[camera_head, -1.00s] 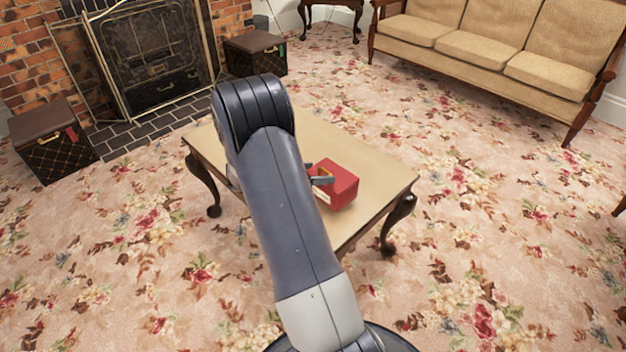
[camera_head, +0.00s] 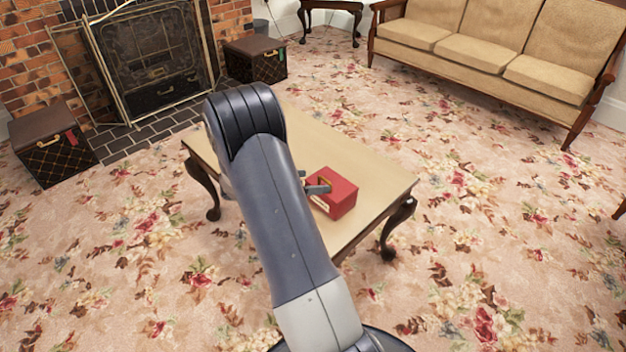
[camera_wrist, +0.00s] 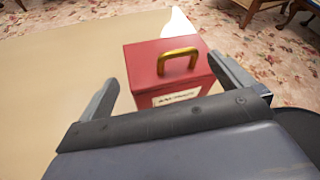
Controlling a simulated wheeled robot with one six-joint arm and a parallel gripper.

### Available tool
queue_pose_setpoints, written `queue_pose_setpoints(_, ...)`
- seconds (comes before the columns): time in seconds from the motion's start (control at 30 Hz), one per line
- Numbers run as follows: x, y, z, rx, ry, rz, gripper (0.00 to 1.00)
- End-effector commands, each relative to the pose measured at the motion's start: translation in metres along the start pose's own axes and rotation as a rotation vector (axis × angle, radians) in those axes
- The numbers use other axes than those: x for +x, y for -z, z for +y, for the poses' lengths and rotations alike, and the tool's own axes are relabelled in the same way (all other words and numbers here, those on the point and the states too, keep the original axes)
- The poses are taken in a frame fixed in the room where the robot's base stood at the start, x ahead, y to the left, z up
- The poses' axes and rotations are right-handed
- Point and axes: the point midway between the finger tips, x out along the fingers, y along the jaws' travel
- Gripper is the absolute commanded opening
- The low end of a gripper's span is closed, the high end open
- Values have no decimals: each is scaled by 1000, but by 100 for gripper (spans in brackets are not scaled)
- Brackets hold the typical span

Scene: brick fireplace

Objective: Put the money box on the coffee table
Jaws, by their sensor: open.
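The money box (camera_head: 339,193) is a red box with a gold handle on its lid and a pale label on one side. It rests on the light-topped coffee table (camera_head: 375,175), towards the table's right end. In the wrist view the money box (camera_wrist: 150,62) stands upright just beyond my gripper (camera_wrist: 172,84), with one finger out to each side of it. My gripper is open and holds nothing. In the head view my arm hides part of the table and most of the gripper; a fingertip (camera_head: 318,188) shows beside the box.
A brick fireplace with a metal screen (camera_head: 150,60) is at the back left. A beige sofa (camera_head: 490,50) is at the back right. Floral carpet (camera_head: 480,220) around the table is clear.

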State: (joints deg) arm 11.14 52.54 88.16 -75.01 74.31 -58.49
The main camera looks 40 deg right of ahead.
Motion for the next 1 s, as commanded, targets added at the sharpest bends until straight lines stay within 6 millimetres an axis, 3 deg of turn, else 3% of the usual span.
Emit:
queue_pose_setpoints(0.2,-50,-3,0,-1,-5,-1,100)
queue_pose_setpoints(0.43,-90,-2,0,1,-3,0,100)
queue_pose_setpoints(0.63,-102,0,0,0,-1,0,100)
queue_pose_setpoints(1.0,-103,1,-4,6,0,-7,100)
